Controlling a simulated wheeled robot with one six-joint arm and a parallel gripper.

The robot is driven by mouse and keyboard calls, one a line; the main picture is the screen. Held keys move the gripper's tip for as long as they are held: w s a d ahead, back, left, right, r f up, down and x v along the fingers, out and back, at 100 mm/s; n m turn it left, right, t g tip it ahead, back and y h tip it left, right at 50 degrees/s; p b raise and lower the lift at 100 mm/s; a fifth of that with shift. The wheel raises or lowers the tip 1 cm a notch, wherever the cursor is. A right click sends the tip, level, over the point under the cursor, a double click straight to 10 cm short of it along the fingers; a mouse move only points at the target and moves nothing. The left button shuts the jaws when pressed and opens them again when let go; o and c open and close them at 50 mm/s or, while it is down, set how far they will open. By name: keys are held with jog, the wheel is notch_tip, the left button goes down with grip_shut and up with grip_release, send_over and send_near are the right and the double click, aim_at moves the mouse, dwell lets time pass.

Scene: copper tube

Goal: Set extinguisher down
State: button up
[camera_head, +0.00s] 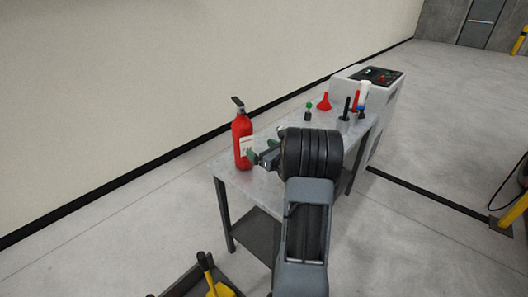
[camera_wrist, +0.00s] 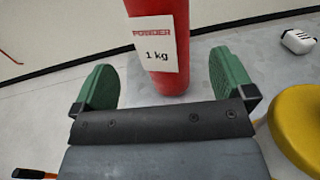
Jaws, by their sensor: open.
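The red fire extinguisher (camera_head: 241,132) stands upright on the near left end of the grey metal table (camera_head: 240,178). Its black handle is at the top and a white label faces my gripper. In the wrist view the red extinguisher body (camera_wrist: 177,72) shows with the label "POWDER 1 kg"; its top is cut off. My gripper (camera_head: 258,157) is just right of the extinguisher at label height. In the wrist view the green fingers of my gripper (camera_wrist: 165,85) are spread, one to each side of the extinguisher, with gaps between them and it.
A green-topped item (camera_head: 308,112), a red funnel (camera_head: 324,101) and dark upright tools (camera_head: 346,109) stand farther along the table. A white machine (camera_head: 378,77) is behind them. A yellow-handled item (camera_head: 212,278) lies low at the front left. A wall runs along the left.

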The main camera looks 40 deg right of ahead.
jog(key=s+a+r+n+g+y, duration=0.1)
jog(key=s+a+n+g+y, duration=0.15)
jog(key=a+n, duration=0.5)
jog(key=s+a+n+g+y, duration=0.2)
jog(key=a+n+g+y, duration=0.15)
jog(key=a, duration=0.65)
jog(key=s+a+r+n+g+y, duration=0.1)
jog(key=s+a+n+g+y, duration=0.1)
jog(key=a+n+g, duration=0.35)
jog(key=s+a+n+g+h, duration=0.1)
jog(key=s+a+n+h, duration=0.2)
jog(key=s+n, duration=0.4)
jog(key=s+a+f+n+g+h, duration=0.1)
jog(key=s+n+h, duration=0.5)
jog(key=n, duration=0.6)
jog(key=shift+s+a+f+g, duration=0.15)
jog(key=shift+s+a+g, duration=0.6)
jog(key=shift+s+a, duration=0.35)
